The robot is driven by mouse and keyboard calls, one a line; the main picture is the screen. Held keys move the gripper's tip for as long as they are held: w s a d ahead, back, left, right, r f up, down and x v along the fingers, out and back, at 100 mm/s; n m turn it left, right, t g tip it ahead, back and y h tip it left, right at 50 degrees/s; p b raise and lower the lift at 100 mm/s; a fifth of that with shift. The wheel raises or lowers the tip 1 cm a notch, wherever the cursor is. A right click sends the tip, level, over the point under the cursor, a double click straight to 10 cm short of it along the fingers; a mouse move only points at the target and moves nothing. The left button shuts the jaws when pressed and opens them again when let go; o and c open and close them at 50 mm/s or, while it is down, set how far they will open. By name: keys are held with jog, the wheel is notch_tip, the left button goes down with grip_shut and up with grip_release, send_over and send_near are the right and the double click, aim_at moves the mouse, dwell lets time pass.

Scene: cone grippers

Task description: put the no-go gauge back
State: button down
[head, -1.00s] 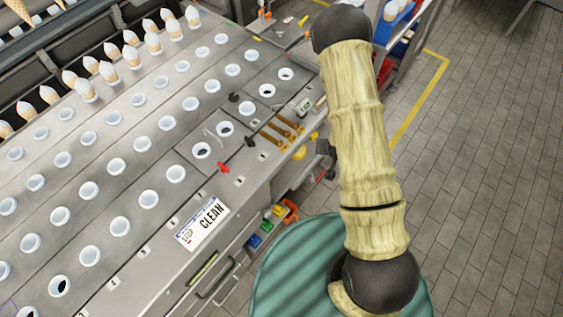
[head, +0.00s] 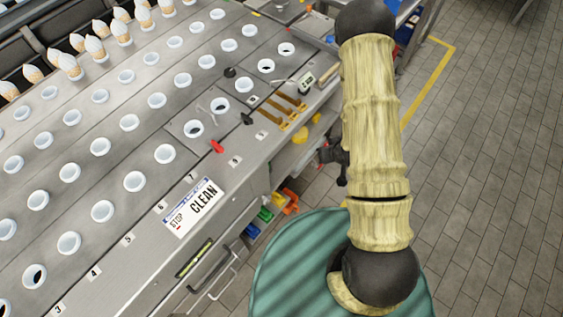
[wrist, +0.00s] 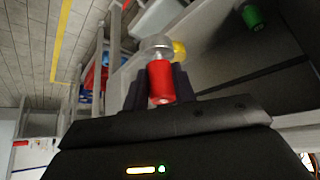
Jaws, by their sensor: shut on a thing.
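In the wrist view my gripper (wrist: 158,92) is shut on a red-handled piece, which looks like the no-go gauge (wrist: 160,82). The gauge has a short red cylinder and a shiny metal end (wrist: 157,45) pointing away from the wrist. In the head view my gripper (head: 334,162) is mostly hidden behind my arm, beside the bench's right edge and apart from the benchtop. A green-handled piece (wrist: 252,16) lies at the top right of the wrist view. I cannot tell which place belongs to the gauge.
The metal bench (head: 105,250) has rows of white-rimmed holes and several cones. The tiled floor (head: 490,150) at right is clear.

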jog(key=s+a+f+n+y+b, duration=0.1)
jog(key=s+f+n+b, duration=0.1)
jog(key=f+b, duration=0.4)
jog(key=s+a+f+n+g+y+b, duration=0.1)
jog(key=s+f+n+b, duration=0.2)
jog(key=f+b, duration=0.3)
jog(key=shift+s+a, duration=0.3)
jog(key=shift+f, duration=0.1)
jog(key=w+a+b, duration=0.2)
jog(key=w+a, duration=0.2)
jog(key=w, duration=0.1)
jog(key=w+a+b, duration=0.2)
jog(key=w+a, duration=0.3)
jog(key=shift+w+a, duration=0.1)
jog(key=shift+w, duration=0.05)
